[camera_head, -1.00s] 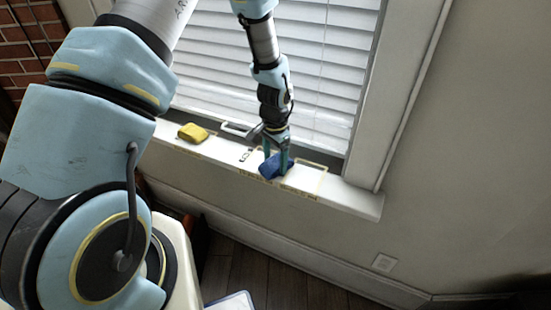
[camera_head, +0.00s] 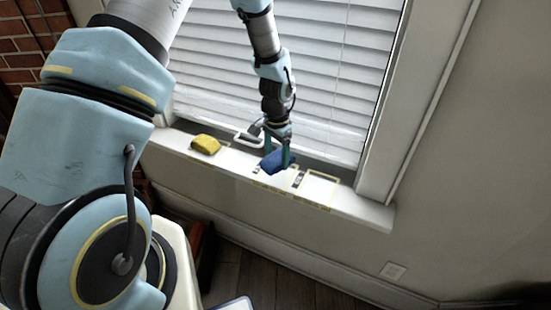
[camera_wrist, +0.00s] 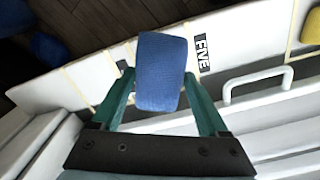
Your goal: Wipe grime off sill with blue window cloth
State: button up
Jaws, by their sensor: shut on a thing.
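My gripper (camera_head: 280,158) is shut on a blue cloth (camera_head: 273,163), a padded block shape, over the white window sill (camera_head: 350,203). In the wrist view, the cloth (camera_wrist: 161,72) sits between my two green fingers (camera_wrist: 160,90). Whether it touches the sill is hard to tell. A black label (camera_wrist: 203,54) lies beside the cloth in the wrist view.
A yellow sponge-like block (camera_head: 206,144) lies on the sill to the left. A white window handle (camera_head: 248,134) juts out behind the sill, near my gripper. Blinds (camera_head: 330,70) hang behind. Tape lines outline areas on the sill; its right end is clear.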

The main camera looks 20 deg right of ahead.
jog(key=shift+r+p, duration=0.7)
jog(key=shift+r, duration=0.75)
